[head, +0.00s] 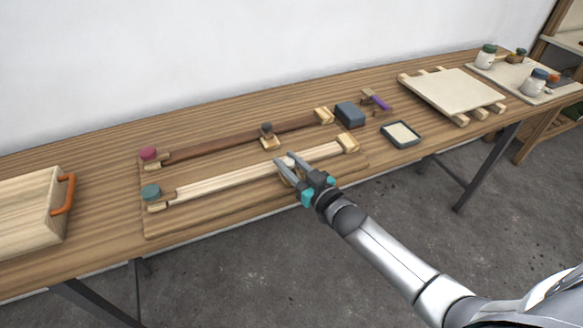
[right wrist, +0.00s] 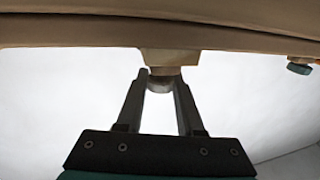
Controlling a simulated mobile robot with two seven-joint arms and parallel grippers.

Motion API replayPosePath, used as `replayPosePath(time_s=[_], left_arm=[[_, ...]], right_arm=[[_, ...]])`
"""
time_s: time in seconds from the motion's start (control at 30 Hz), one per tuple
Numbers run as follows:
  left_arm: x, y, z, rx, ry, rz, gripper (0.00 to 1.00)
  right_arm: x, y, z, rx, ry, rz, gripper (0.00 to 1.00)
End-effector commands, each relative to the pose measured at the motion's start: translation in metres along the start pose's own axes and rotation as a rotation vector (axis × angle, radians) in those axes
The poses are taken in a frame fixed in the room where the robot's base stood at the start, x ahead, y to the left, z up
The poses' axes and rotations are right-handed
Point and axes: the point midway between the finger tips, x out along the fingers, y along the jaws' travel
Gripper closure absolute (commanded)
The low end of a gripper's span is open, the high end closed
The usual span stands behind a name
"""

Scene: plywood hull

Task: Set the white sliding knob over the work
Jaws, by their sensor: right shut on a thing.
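The pale wooden rail (head: 235,177) lies on the front of a flat board, with a teal knob (head: 151,191) at its left end. My right gripper (head: 285,163) is at the right half of this rail and is shut on the white sliding knob, which the fingers mostly hide. In the right wrist view the fingers (right wrist: 160,84) close on the knob's rounded end (right wrist: 160,81), under a light wooden slider block (right wrist: 168,60). The block sits against the rail. I cannot tell which thing is the work. My left gripper is out of view.
Behind runs a dark brown rail (head: 215,143) with a dark-knobbed slider (head: 267,133) and a red knob (head: 149,153). A blue-grey block (head: 349,114) and a shallow tray (head: 386,136) lie to the right. A wooden box (head: 30,215) with an orange handle stands left.

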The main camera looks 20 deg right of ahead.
Motion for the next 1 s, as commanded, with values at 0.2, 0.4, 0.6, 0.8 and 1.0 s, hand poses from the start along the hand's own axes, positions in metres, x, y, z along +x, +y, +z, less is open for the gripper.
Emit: replayPosePath(time_s=[0.2, 0.4, 0.6, 0.8, 1.0], left_arm=[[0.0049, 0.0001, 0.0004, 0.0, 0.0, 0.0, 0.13], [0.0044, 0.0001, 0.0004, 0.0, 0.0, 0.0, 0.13], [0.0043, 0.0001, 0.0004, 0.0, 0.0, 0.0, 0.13], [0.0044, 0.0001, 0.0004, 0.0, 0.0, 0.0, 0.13], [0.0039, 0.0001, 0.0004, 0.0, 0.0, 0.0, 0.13]], right_arm=[[0.012, 0.0022, 0.0004, -0.001, 0.0, -0.001, 1.0], [0.0117, 0.0022, 0.0001, -0.001, 0.0, -0.001, 1.0], [0.0116, 0.0024, 0.0001, 0.0, 0.0, -0.001, 0.46], [0.0115, 0.0027, 0.0, 0.0, 0.0, 0.0, 0.33], [0.01, 0.0028, 0.0001, 0.0, -0.001, 0.0, 0.33]])
